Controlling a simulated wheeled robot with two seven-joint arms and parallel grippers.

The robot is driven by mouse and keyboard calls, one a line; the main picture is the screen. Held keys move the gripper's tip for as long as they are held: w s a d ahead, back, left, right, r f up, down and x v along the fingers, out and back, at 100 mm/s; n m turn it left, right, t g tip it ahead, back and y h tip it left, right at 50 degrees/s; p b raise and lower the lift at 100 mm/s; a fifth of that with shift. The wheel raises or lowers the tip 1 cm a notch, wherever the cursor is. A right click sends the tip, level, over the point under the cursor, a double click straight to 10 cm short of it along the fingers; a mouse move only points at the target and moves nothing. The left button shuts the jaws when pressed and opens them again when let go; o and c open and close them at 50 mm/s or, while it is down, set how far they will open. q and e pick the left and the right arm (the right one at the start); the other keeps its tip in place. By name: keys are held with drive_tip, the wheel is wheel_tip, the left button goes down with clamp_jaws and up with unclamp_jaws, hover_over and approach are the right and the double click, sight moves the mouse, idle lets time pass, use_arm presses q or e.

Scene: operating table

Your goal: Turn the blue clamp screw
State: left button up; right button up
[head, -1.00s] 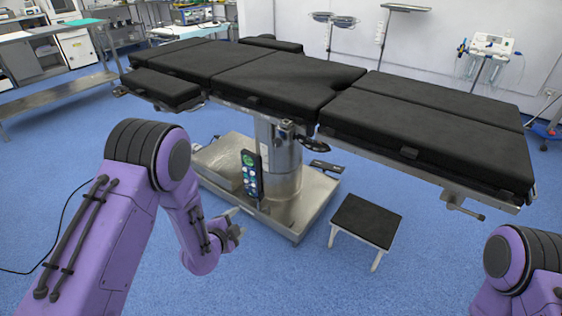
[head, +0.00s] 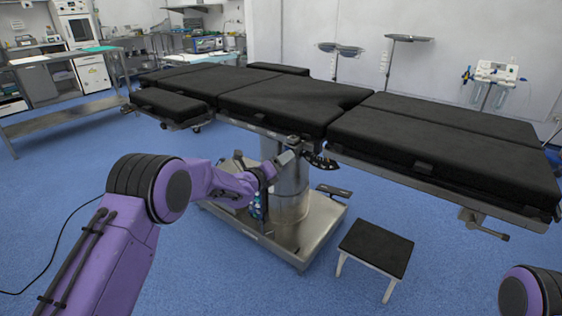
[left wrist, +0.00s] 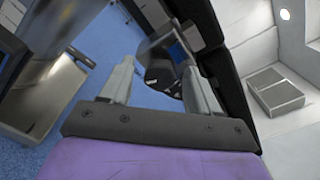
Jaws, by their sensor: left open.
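My left gripper (head: 283,158) is raised beside the side rail of the operating table (head: 290,105), near the steel column. In the left wrist view the two fingers of the left gripper (left wrist: 160,78) are apart with nothing held. A dark clamp with grey metal parts (left wrist: 160,75) shows between and just beyond the fingertips. A small blue patch (left wrist: 178,53) on it may be the blue clamp screw; I cannot tell its exact shape or whether a finger touches it. In the head view a black clamp part (head: 320,161) hangs under the rail beside the gripper. My right gripper is out of view.
The steel column base (head: 320,235) stands below the gripper, with a pedal (head: 333,191) at its side. A black-topped step stool (head: 377,246) stands to the right. The padded tabletop overhangs the gripper.

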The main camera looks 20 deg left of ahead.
use_arm(q)
drive_tip(key=shift+w, duration=0.15)
drive_tip(key=c, duration=1)
drive_tip(key=shift+c, duration=0.2)
